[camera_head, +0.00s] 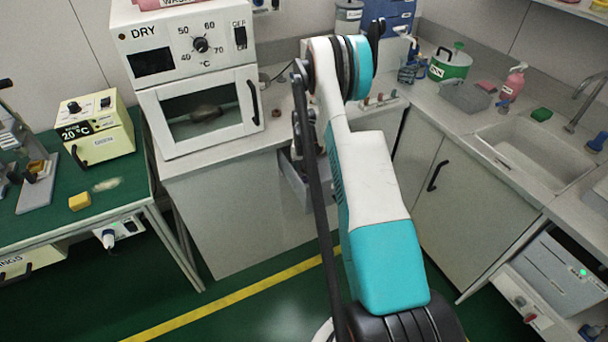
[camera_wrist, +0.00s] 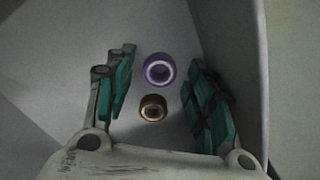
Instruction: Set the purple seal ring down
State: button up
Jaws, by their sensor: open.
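The purple seal ring (camera_wrist: 146,71) lies in the wrist view on the grey bottom of a bin-like container (camera_wrist: 230,50). A brown, bronze-looking ring (camera_wrist: 142,107) lies just below it in the picture, close to it. My gripper (camera_wrist: 157,85) is open, with one teal-padded finger to the left of the rings and one to the right. The purple ring is between and slightly beyond the fingertips, and nothing is seen clamped. In the head view my arm hides the gripper and the rings; a grey bin (camera_head: 292,178) shows partly behind my arm.
A drying oven (camera_head: 190,75) stands on the counter left of my arm. A green-topped bench (camera_head: 60,195) with a yellow block (camera_head: 80,201) is at the left. A sink (camera_head: 535,155) and a green-and-white canister (camera_head: 450,65) are at the right. Grey container walls surround the gripper.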

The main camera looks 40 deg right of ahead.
notch_tip(320, 180, up, 12)
jog(key=p, duration=0.4)
jog(key=shift+f, duration=0.15)
